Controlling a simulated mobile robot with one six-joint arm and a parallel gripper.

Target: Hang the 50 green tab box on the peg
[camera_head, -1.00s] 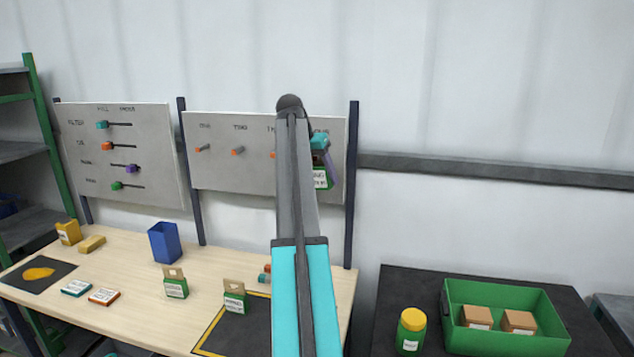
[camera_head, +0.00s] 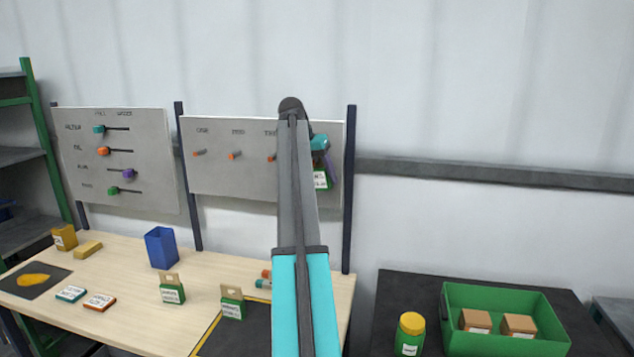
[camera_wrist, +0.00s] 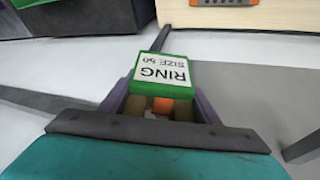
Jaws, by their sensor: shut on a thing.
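My gripper (camera_head: 326,164) is shut on a green box with a white label (camera_head: 320,180), in front of the right part of the right-hand board. In the wrist view the box (camera_wrist: 163,75) reads "RING SIZE 50" and lies between the purple fingers (camera_wrist: 160,100), with its tan tab towards the palm. An orange piece (camera_wrist: 164,106) shows by the tab; I cannot tell whether it is a peg end in the tab hole. The right-hand board (camera_head: 225,175) has orange pegs, a left one (camera_head: 199,153), a middle one (camera_head: 235,155) and one beside my arm (camera_head: 271,158).
Two similar green tab boxes, a left one (camera_head: 172,293) and a right one (camera_head: 232,306), stand on the wooden table (camera_head: 130,280) near a blue bin (camera_head: 161,248). A slider board (camera_head: 120,165) stands at left. A green crate (camera_head: 505,345) and a yellow-lidded jar (camera_head: 410,330) are at right.

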